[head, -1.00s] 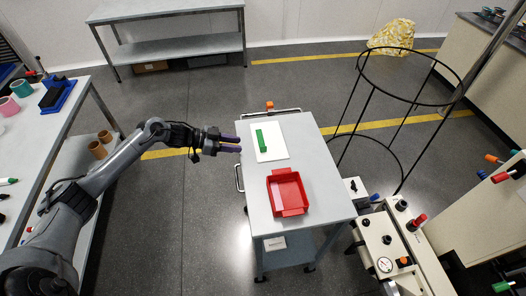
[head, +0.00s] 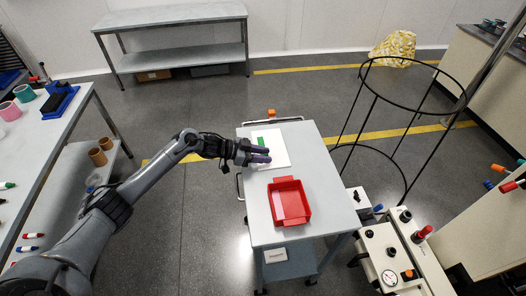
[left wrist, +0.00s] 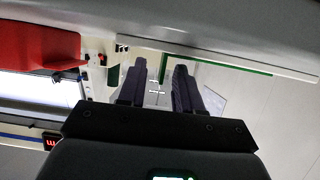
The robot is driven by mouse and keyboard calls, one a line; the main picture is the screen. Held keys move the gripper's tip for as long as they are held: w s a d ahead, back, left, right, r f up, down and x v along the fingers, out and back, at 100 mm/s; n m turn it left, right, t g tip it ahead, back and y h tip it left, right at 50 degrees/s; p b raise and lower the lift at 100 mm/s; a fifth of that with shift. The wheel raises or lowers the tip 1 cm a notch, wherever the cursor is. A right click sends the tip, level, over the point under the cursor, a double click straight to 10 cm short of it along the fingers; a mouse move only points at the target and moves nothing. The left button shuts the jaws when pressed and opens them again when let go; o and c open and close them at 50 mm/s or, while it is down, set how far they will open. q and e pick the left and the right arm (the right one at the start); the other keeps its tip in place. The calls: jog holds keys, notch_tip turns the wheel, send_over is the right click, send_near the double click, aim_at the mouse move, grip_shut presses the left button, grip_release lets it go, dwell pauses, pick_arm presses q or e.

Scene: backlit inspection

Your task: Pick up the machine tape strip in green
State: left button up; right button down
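The green tape strip (head: 261,140) lies on a white board (head: 279,158) on the small cart. In the head view my left gripper (head: 263,154) is over the board, just in front of the strip, and hides its near part. In the left wrist view a thin green strip (left wrist: 225,66) runs along the board, beyond and to the right of the fingers. The two dark fingers of my left gripper (left wrist: 160,80) are apart with nothing seen between them. Whether they touch the strip or board cannot be told. My right gripper is not in view.
A red tray (head: 294,202) sits on the cart (head: 338,200) in front of the board. A black wire hoop frame (head: 412,85) and a machine with a gauge (head: 383,250) stand right of the cart. A workbench (head: 62,140) stands at left.

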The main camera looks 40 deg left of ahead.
pick_arm(q)
jog(key=shift+w+d+f, duration=0.15)
jog(key=shift+w+d, duration=0.1)
jog(key=shift+w, duration=0.1)
grip_shut()
dwell(0.3)
